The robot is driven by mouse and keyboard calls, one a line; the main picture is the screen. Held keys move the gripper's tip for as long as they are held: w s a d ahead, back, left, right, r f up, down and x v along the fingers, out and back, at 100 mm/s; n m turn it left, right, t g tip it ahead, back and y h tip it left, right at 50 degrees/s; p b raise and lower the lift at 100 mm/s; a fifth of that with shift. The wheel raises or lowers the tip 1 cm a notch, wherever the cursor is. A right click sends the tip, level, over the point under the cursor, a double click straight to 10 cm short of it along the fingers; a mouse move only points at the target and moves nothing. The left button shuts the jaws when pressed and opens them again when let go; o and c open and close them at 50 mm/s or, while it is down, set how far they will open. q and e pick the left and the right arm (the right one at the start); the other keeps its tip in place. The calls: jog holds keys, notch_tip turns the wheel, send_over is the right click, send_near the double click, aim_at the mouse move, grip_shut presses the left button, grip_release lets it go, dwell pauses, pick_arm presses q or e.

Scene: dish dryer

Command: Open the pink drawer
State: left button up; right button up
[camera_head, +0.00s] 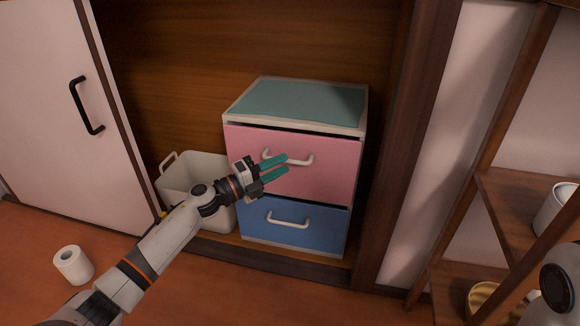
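The pink drawer (335,172) is the upper drawer of a small cabinet. A dark gap runs along its top edge, and I cannot tell if it is slightly ajar. Its white bar handle (306,161) is partly hidden by my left gripper (288,163). The gripper's two teal fingers are a little apart and point right, in front of the handle. I cannot tell if they touch it. Nothing shows between the fingers. My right gripper is out of view.
A blue drawer (320,226) with a white handle sits below. A white bin (190,172) stands left of the cabinet, partly behind my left arm. A paper roll (73,265) stands on the floor. A wooden shelf (515,205) is at the right.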

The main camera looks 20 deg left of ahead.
aim_at(290, 161)
pick_arm(q)
jog(key=shift+b+x, duration=0.45)
jog(key=shift+x, duration=1.4)
grip_shut()
